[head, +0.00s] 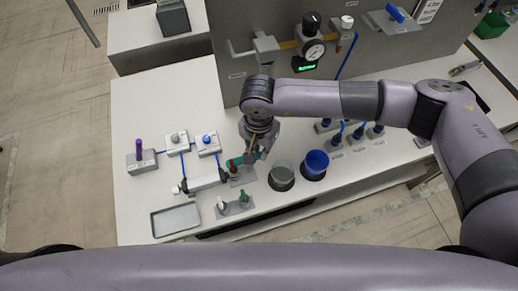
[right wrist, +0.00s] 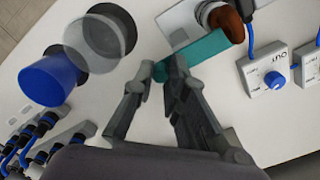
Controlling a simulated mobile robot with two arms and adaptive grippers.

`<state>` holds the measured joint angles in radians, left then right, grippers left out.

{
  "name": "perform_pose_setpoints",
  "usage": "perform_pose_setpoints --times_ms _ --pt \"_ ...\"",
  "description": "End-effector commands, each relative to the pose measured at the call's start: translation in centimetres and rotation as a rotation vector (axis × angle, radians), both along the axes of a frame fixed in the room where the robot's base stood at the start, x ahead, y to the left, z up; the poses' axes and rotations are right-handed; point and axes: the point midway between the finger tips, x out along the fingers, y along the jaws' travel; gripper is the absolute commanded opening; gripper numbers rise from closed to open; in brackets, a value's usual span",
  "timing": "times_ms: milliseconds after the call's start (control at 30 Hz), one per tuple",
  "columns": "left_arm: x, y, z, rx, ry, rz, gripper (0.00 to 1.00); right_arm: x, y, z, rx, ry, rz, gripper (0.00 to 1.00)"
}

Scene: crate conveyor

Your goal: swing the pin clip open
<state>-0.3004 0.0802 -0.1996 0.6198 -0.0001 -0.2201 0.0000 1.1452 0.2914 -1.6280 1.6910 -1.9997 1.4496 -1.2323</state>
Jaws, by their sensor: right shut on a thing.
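The teal clip (right wrist: 203,48) shows in the right wrist view as a flat bar beside a brown-red rounded part (right wrist: 228,22) on a pale block. My right gripper (right wrist: 160,72) is shut on the near end of the teal clip, with its fingertips close together there. In the head view the right gripper (head: 250,157) is low over the bench, and a bit of the teal clip (head: 263,155) shows beside it. The fingers hide part of the clip, and its pivot is not clear. My left gripper is not in view.
A clear grey cup (head: 281,176) and a blue cup (head: 315,163) stand right of the gripper. An empty tray (head: 175,220) lies front left.

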Motion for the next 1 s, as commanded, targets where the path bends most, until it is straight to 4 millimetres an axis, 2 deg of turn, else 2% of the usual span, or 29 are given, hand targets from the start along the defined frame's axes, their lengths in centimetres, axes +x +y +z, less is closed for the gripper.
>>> perform_pose_setpoints --times_ms 367,567,767,1000 --pt "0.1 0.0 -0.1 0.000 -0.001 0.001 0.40 0.0 0.1 0.0 0.003 -0.001 -0.004 0.00" --pt "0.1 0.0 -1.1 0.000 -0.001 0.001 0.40 -0.1 0.0 -0.2 0.004 -0.002 -0.049 0.00" --pt "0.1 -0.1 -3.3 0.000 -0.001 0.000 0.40 -0.4 0.0 -0.5 0.005 -0.004 -0.167 0.00" --pt "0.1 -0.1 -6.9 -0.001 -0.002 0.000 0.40 -1.1 -0.1 -0.7 0.005 -0.004 -0.381 0.00"
